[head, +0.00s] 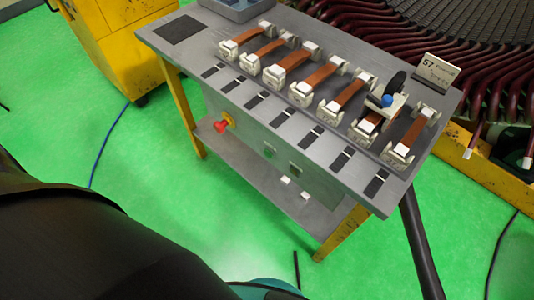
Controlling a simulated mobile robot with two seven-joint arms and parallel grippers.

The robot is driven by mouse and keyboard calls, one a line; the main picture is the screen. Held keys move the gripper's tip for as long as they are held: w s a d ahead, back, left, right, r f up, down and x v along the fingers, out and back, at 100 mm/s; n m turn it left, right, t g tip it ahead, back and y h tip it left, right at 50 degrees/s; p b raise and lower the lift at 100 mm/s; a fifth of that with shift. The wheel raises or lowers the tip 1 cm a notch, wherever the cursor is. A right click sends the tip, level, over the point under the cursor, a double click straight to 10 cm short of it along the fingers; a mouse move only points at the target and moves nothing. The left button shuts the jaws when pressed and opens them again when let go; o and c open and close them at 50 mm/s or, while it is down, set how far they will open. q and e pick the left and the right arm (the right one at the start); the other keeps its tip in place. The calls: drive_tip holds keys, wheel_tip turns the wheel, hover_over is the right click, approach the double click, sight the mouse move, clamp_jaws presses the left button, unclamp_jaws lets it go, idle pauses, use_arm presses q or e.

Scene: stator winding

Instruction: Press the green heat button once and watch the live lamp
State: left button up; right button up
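On the front panel of the grey bench (178,58), a small green button (269,152) sits right of a red mushroom button (221,126) on a yellow plate. A small dark square fitting (295,170) is further right; it may be the live lamp, and I see no clear glow on it. Two small white pieces (285,180) show below; I cannot tell whether they are on the panel or the shelf. Neither of my grippers is in view, and nothing touches the green button. A large dark shape, probably part of my body, fills the lower left.
Several copper straps (292,61) in white holders line the bench top. A clamp with a blue knob (387,101) sits on one near the right end. A sign (437,69) marked 57 stands behind. A yellow cabinet (120,40) is at left.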

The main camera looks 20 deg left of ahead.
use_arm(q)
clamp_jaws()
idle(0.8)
